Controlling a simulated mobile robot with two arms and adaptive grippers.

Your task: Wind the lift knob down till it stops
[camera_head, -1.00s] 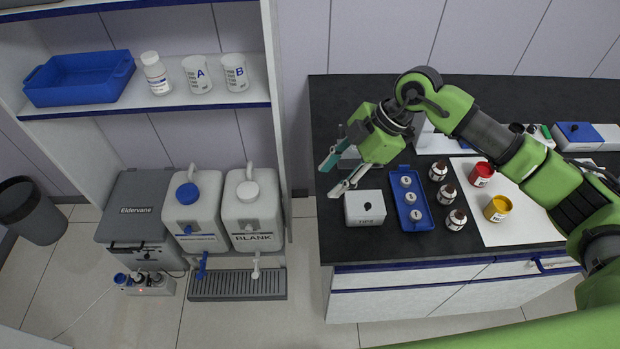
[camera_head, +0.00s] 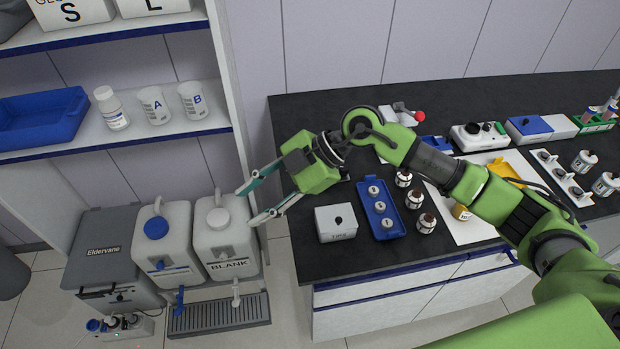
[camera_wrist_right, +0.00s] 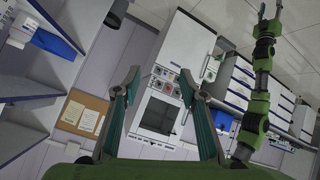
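A red knob (camera_head: 420,116) sits on a short metal stem beside a white upright piece (camera_head: 388,122) at the back of the dark bench. It may be the lift knob; its label and what it drives cannot be made out. My right gripper (camera_head: 247,206) is open and empty, left of the bench edge and in front of the BLANK canister, well away from the red knob. Its two spread fingers also show in the wrist view (camera_wrist_right: 160,88). My left gripper (camera_wrist_right: 270,10) shows small in the wrist view, with its fingers apart and nothing visible between them.
A white box with a black knob (camera_head: 336,224) and a blue tray (camera_head: 381,212) stand at the bench's near left. Brown bottles (camera_head: 426,222) stand beside the tray. The BLANK canister (camera_head: 224,240) is on the left. My right forearm passes over the bench and hides part of it.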

